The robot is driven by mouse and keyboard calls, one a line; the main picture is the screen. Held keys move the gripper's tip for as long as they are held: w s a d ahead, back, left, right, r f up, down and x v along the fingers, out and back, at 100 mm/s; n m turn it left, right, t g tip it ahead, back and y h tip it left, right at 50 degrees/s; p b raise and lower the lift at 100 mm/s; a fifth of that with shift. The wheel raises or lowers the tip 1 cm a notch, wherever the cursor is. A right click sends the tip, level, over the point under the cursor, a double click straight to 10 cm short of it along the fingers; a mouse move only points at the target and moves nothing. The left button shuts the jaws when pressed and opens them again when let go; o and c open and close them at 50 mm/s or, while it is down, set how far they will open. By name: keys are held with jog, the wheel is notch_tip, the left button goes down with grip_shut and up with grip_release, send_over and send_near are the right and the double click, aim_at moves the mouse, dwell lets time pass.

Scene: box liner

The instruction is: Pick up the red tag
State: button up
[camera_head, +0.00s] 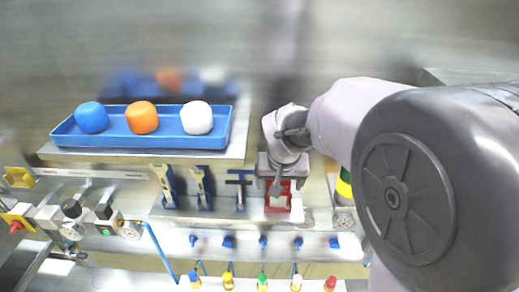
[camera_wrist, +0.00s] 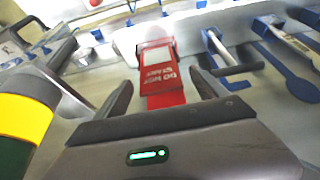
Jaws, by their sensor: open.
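The red tag (camera_wrist: 160,75) shows in the wrist view with white lettering and a pale panel, lying between the two open fingers of my gripper (camera_wrist: 165,95). Its far end reaches beyond the fingertips, and its near end is close to the gripper body. In the head view the red tag (camera_head: 278,197) is at the right end of the tool panel, partly hidden by my gripper (camera_head: 280,182), which is over it. I cannot tell whether the fingers touch it.
A blue tray (camera_head: 150,142) holding blue, orange and white lumps stands on a ledge at the back left. Wrenches (camera_head: 200,185) and a T-handle tool (camera_head: 239,186) hang left of the tag. A yellow-and-green cylinder (camera_wrist: 22,125) is close to my gripper's left side.

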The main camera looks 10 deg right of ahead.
jog(key=shift+w+d+f, duration=0.1)
jog(key=shift+w+f, duration=0.45)
jog(key=shift+s+r, duration=0.15)
jog(key=shift+s, duration=0.15)
jog(key=c, duration=0.6)
jog(key=shift+w, duration=0.1)
jog(key=c, duration=0.8)
